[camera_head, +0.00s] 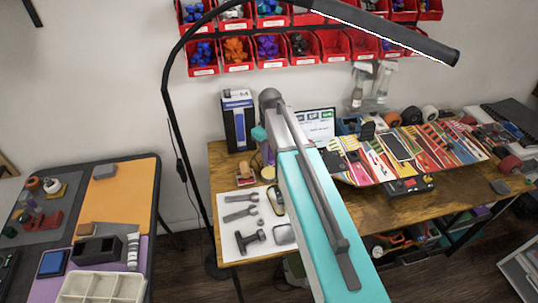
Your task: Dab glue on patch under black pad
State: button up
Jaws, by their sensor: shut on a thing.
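A board covered in colourful stickers (435,143) lies across the wooden workbench at the right. A dark rectangular pad (398,147) with a pale edge rests on it. I cannot tell whether this is the task's black pad, and no patch shows under it. My teal and white arm reaches over the bench's left part, with its far end near a blue box. My gripper is hidden behind the arm, so its fingers and anything in them do not show. A pale tube (133,251) stands on the left table; I cannot tell whether it is glue.
A white sheet with grey tools (240,216) lies at the bench's left end. A black lamp arm (170,100) arches overhead. Red bins (236,60) hang on the wall. The left table (125,185) holds a white tray (98,287).

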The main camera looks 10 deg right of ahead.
aim_at(270, 173)
jog(key=shift+f+b, duration=1.75)
jog(key=shift+f, duration=1.05)
jog(key=shift+f, duration=0.2)
jog(key=shift+f, duration=0.4)
dwell(1.1)
jog(key=shift+r, duration=0.15)
jog(key=shift+r+p, duration=2.1)
jog(key=shift+r, duration=1.3)
jog(key=shift+r, duration=0.1)
